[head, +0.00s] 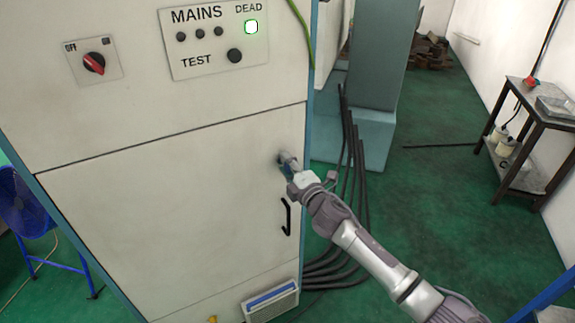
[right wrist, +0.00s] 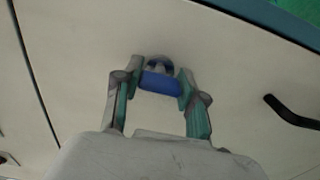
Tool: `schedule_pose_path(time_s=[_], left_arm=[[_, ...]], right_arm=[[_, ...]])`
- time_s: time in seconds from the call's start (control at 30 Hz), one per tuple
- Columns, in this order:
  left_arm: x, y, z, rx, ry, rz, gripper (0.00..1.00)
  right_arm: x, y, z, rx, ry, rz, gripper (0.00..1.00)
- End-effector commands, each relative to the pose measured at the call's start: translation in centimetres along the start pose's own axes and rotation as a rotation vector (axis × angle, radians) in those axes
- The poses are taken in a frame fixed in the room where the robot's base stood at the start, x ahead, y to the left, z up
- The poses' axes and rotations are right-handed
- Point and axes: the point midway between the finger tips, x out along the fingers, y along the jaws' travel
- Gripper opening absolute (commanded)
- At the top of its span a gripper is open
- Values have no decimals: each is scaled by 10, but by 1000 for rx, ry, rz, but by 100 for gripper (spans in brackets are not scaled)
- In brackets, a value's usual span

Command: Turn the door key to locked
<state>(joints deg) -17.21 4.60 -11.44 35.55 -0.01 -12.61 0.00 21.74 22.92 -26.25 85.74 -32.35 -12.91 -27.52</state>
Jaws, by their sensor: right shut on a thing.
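The cabinet door (head: 170,210) is a large cream panel below the mains panel, and it looks closed. My right gripper (head: 284,159) is at the door's upper right, above the black handle (head: 286,217). In the right wrist view, my right gripper (right wrist: 160,84) is shut on the door key, whose blue grip (right wrist: 160,83) sits between the two fingers. A round metal lock (right wrist: 160,64) shows just beyond the key against the door. In the head view the key is hidden by the gripper. Lock markings cannot be made out. My left gripper is not in view.
Above the door are a red rotary switch (head: 94,63) and a mains panel (head: 213,40) with a lit green DEAD lamp. Black cables (head: 352,190) run down right of the cabinet. A dark trolley (head: 525,140) stands far right, with open green floor between.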

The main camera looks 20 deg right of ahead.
Motion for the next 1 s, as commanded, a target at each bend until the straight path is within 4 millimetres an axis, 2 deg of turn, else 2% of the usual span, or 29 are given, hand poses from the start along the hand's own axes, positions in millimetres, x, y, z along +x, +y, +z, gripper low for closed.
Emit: schedule_pose_path(time_s=[0.6,0.63,0.7,0.77,1.0], left_arm=[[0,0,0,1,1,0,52],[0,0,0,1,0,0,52],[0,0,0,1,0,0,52],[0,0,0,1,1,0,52],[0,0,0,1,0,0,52]], right_arm=[[0,-1,0,-41,0,-1,6],[0,-1,0,-41,0,-1,44],[0,-1,0,-41,0,-1,56],[0,-1,0,-40,0,-1,66],[0,0,0,-39,0,-1,67]])
